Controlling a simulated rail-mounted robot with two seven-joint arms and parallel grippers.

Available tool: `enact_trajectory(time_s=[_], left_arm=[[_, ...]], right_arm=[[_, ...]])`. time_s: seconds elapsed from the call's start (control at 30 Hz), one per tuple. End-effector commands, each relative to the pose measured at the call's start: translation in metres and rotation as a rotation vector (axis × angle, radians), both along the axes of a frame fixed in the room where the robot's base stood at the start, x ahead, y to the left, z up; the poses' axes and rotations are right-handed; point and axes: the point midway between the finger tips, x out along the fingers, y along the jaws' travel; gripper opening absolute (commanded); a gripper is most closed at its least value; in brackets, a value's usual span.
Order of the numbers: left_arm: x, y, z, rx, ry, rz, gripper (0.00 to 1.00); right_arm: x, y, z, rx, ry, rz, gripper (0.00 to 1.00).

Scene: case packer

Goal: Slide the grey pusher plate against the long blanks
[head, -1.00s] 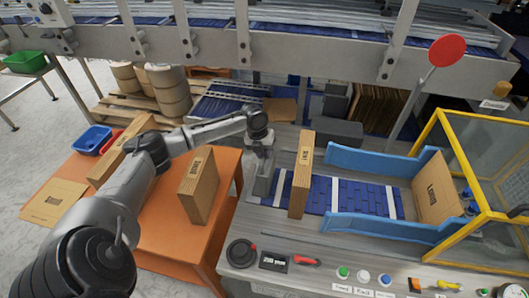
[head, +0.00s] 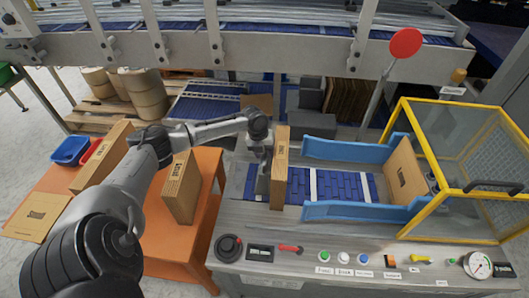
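A dark grey block-like piece (head: 313,125) stands behind the blue belt; I cannot tell for sure that it is the pusher plate. Tall brown blanks (head: 350,102) stand upright in a row to its right, partly hidden by a frame post; I cannot tell whether the two touch. My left gripper (head: 263,188) points down over the belt's left end, close against the left side of an upright brown carton (head: 280,168). Its fingers are too small and overlapped to tell open from shut. My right gripper is not in view.
Blue guide rails (head: 355,211) flank the belt, leading to another brown carton (head: 408,175) and a yellow-framed guard (head: 448,165). An orange table (head: 170,240) at left holds more cartons. A red disc (head: 405,43) stands on a post. Controls line the front edge.

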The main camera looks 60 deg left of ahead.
Motion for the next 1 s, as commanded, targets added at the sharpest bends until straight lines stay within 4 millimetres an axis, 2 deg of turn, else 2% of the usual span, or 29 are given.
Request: enact_trajectory(time_s=[0.23, 0.37, 0.47, 0.8, 1.0], left_arm=[[0.000, 0.000, 0.001, 0.000, 0.000, 0.000, 0.42], [-0.001, 0.001, 0.008, 0.001, -0.001, -0.001, 0.42], [-0.003, 0.003, 0.022, 0.002, -0.001, -0.002, 0.42], [-0.014, 0.010, 0.087, 0.002, 0.000, -0.001, 0.42], [-0.019, 0.014, 0.117, 0.002, 0.000, 0.000, 0.42]], right_arm=[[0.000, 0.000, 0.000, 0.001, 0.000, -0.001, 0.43], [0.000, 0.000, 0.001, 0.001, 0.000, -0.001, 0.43], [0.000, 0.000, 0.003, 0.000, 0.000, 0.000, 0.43], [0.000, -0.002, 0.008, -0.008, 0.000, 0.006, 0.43], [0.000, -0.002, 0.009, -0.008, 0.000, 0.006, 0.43]])
